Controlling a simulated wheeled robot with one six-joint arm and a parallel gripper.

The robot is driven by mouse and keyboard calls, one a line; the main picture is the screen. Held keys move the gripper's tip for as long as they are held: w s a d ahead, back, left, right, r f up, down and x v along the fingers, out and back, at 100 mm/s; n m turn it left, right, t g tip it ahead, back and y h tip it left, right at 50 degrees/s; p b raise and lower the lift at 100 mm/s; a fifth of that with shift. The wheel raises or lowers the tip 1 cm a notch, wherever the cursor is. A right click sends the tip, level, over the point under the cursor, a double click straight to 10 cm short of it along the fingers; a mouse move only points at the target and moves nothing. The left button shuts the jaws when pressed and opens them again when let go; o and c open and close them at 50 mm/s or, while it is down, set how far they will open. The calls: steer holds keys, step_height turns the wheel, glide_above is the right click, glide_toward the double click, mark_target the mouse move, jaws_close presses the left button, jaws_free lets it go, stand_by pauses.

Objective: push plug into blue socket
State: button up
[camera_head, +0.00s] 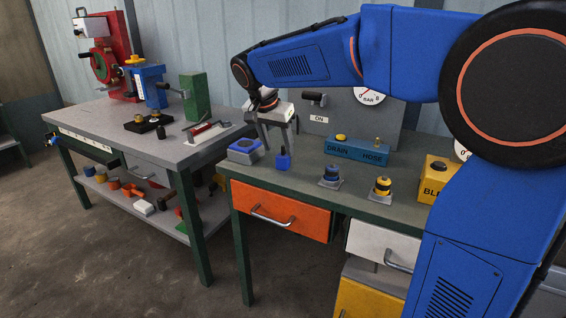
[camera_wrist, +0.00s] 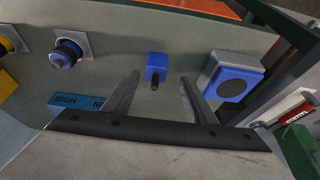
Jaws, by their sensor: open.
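The blue plug (camera_head: 283,162) is a small blue block on the green bench top, under my gripper. In the wrist view the plug (camera_wrist: 156,66) shows a short dark stem and lies just beyond the fingertips, between their lines. The blue socket (camera_head: 245,150) is a grey box with a blue top, left of the plug; the wrist view shows its round dark recess (camera_wrist: 231,86) to the right. My gripper (camera_head: 280,146) points down and is open, and its two fingers (camera_wrist: 159,79) stand apart with nothing visibly held. Whether the fingertips flank the plug is unclear.
A blue drain hose block (camera_head: 357,150) stands behind to the right. Blue-topped (camera_head: 331,177) and yellow-topped (camera_head: 381,188) fittings stand on plates on the right. A grey panel (camera_head: 345,120) rises behind. A grey bench (camera_head: 150,140) stands left, past a gap.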

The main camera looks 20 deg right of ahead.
mark_target(283, 155)
steer(key=shift+s+d+x, duration=0.1)
steer(key=shift+s+x, duration=0.05)
steer(key=shift+x, duration=1.15)
steer(key=shift+s+d+x, duration=0.1)
steer(key=shift+s+x, duration=0.05)
steer(key=shift+x, duration=1.1)
steer(key=c, duration=1.1)
